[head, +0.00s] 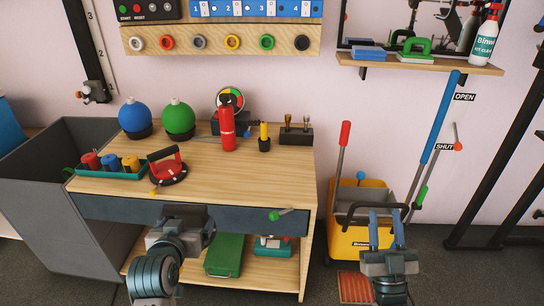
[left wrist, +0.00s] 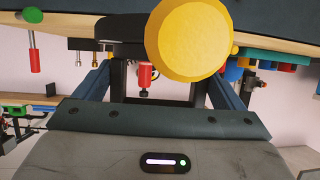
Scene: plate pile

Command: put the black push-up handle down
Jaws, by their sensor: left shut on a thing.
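My left gripper (head: 186,212) is at the front of the workbench, before the drawer. It is shut on a dark thing, which I take to be the black push-up handle (left wrist: 120,42); it shows as a black shape between the fingers in the left wrist view. Most of its outline is hidden or dark against the drawer. A yellow round end (left wrist: 188,40) shows large in front of it there. My right gripper (head: 386,218) is in front of the yellow bucket, with its fingers apart. A black bar passes at its fingertips; I cannot tell contact.
The workbench top (head: 240,175) is clear at front right. A red-handled thing (head: 167,167), a teal tray (head: 112,172) with cups, blue and green balls and a red cylinder (head: 227,130) stand on it. A yellow bucket (head: 345,245) stands right; a grey bin (head: 60,215) left.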

